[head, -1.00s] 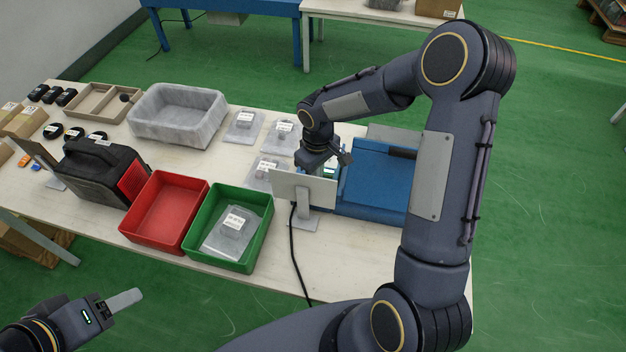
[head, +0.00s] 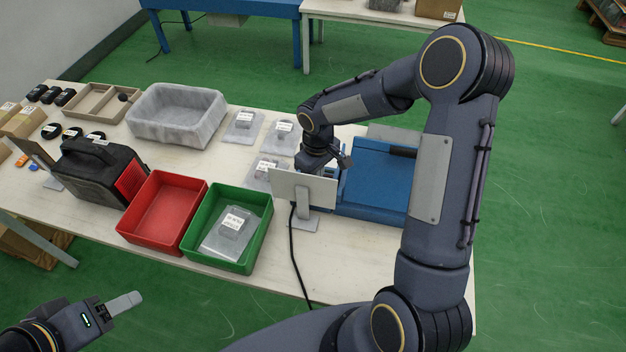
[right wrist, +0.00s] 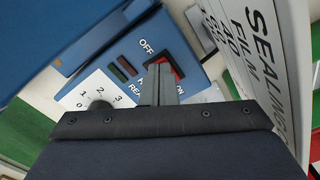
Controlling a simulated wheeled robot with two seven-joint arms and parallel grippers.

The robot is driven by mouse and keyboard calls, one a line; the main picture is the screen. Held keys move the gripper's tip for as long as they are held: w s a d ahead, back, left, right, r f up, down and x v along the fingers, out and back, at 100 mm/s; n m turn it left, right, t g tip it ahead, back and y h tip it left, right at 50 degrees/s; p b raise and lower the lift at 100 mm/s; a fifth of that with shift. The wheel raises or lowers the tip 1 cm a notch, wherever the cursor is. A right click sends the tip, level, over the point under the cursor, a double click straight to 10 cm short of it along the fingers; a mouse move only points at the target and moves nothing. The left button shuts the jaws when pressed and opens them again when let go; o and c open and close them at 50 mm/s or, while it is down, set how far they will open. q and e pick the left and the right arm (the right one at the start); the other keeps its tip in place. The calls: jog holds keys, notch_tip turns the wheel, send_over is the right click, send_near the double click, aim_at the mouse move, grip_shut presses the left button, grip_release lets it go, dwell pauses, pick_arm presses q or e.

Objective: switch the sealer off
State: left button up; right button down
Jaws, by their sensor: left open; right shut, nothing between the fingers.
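The blue sealer (head: 375,180) stands at the right end of the table. In the right wrist view its blue panel (right wrist: 137,52) carries a red rocker switch (right wrist: 177,68) between the OFF and ON labels. Two small lamps beside it look dark. A numbered dial (right wrist: 100,105) is at lower left. My right gripper (right wrist: 158,75) is shut and empty, its fingertips at the switch and covering part of it. I cannot tell if they press it or which way it is tilted. In the head view a sign hides these fingertips. My left gripper (head: 125,302) is open, off the table's front.
The sign (head: 303,188) stands in front of the panel, close to my right gripper. A black cable (head: 294,255) runs down the table. Red (head: 150,238) and green (head: 205,258) bins, a black-red device (head: 95,172) and a grey tub (head: 178,112) stand to the left.

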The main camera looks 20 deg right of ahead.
jog(key=shift+r+p, duration=2.4)
jog(key=shift+r, duration=1.05)
jog(key=s+d+r+m+t+y, duration=0.1)
jog(key=s+d+r+m+t, duration=0.15)
jog(key=s+r, duration=0.9)
jog(key=s+a+r+m+t+y, duration=0.1)
jog(key=s+a+m, duration=0.1)
jog(key=s, duration=0.4)
jog(key=s+a+r+m+t+y, duration=0.1)
jog(key=s+a+r+m+t, duration=0.1)
jog(key=s, duration=0.4)
jog(key=shift+a+r+y, duration=0.25)
jog(key=shift+r+y, duration=0.05)
jog(key=shift+y, duration=0.1)
jog(key=shift+w, duration=0.1)
